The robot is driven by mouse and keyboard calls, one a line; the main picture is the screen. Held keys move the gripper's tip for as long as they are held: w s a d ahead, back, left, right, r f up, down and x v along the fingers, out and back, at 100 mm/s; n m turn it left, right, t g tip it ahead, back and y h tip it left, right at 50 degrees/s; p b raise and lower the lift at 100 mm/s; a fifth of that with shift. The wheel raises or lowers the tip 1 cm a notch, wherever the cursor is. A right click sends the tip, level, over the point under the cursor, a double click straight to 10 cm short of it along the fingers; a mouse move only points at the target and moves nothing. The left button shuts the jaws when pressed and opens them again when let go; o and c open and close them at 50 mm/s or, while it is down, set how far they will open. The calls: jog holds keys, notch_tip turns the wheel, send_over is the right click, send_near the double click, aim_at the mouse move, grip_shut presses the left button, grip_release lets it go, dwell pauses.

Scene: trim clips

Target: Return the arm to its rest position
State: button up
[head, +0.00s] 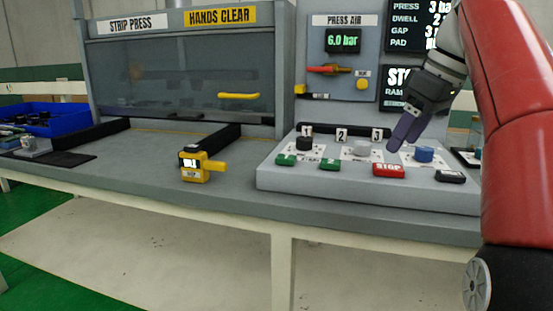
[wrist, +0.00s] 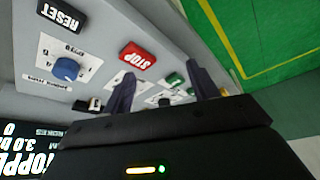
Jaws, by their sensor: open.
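My red arm (head: 512,120) comes in from the right in the head view and reaches over the control panel. My gripper (head: 405,133) hangs above the right half of the panel, between the grey knob (head: 362,146) and the blue knob (head: 424,154). In the wrist view my gripper (wrist: 160,88) shows two dark fingers spread apart with nothing between them. The red STOP button (head: 389,170) lies just below the fingers in the head view, and it also shows in the wrist view (wrist: 137,56). Whether a fingertip touches the panel I cannot tell.
The sloped control panel (head: 300,180) bears several buttons and knobs. A yellow handheld device (head: 194,165) stands on the bench at its left. The strip press (head: 180,75) has its window down. A blue bin (head: 55,121) is at far left. The bench middle is partly clear.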

jog(key=s+a+f+m+h, duration=0.1)
jog(key=s+a+f+m, duration=0.1)
jog(key=s+f, duration=0.4)
jog(key=s+a+f+m+t+h, duration=0.1)
jog(key=s+f, duration=0.5)
jog(key=f, duration=0.8)
jog(key=s+a+f+m+t+h, duration=0.1)
jog(key=s+a+f+m, duration=0.2)
jog(key=f, duration=0.7)
jog(key=s+m, duration=0.2)
jog(key=s, duration=0.1)
jog(key=shift+s+a+f, duration=0.25)
jog(key=shift+s+a, duration=0.1)
